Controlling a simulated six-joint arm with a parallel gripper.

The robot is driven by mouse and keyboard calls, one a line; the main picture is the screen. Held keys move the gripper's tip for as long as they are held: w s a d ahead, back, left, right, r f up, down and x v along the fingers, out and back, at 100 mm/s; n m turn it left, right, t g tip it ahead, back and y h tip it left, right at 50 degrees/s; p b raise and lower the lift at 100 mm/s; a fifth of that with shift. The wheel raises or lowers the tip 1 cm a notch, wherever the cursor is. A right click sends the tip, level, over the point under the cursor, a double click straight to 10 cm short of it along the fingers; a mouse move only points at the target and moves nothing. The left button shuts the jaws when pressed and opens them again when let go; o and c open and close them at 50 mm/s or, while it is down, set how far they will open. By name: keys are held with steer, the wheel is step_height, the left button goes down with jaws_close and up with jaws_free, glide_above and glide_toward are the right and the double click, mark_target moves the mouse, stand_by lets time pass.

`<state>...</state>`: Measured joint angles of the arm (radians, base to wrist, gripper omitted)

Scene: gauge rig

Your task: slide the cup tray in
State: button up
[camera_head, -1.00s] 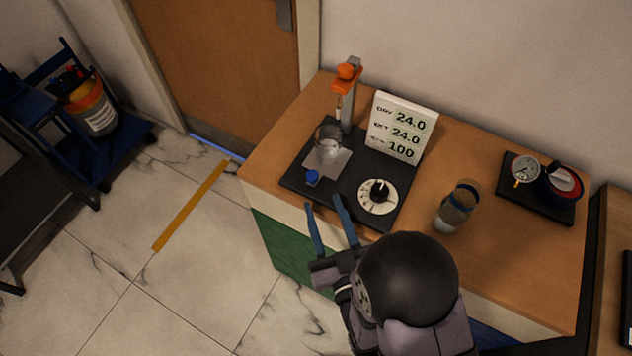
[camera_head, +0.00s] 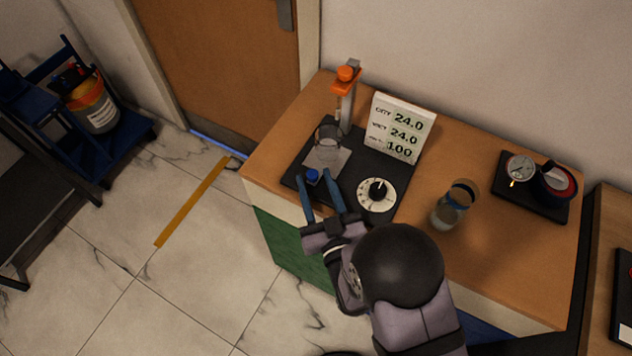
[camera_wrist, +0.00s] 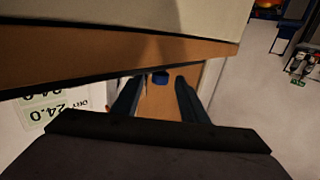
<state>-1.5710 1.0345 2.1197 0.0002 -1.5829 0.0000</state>
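The cup tray (camera_head: 336,165) is a small light grey plate on a black base, with a clear glass cup (camera_head: 327,143) standing on it. A blue knob (camera_head: 312,176) is at its front end, and it also shows in the wrist view (camera_wrist: 160,77). My gripper (camera_head: 315,181) is open and empty, its two blue fingers pointing at the knob. In the head view the knob appears between the fingertips; in the wrist view it shows between and beyond them (camera_wrist: 157,90). I see no contact with it.
On the black base (camera_head: 400,172) stand a post with an orange clamp (camera_head: 346,84), a display panel (camera_head: 400,127) and a white dial (camera_head: 377,195). A glass jar (camera_head: 454,205) stands to the right. A gauge (camera_head: 520,168) sits farther right.

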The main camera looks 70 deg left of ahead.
mark_target(322, 160)
jaws_close()
steer(key=w+a+b, duration=0.2)
steer(key=w+a, duration=0.1)
steer(key=shift+w, duration=0.1)
steer(key=shift+c, duration=1.6)
jaws_free()
steer(key=shift+r, duration=0.15)
steer(key=o, duration=0.4)
steer(key=shift+a, duration=0.15)
steer(key=shift+o, duration=0.2)
steer(key=shift+d+f, duration=0.2)
steer(key=shift+d, duration=0.4)
steer(key=shift+d+r+b, duration=0.1)
steer(key=shift+d+b, duration=0.9)
steer(key=shift+d, duration=2.15)
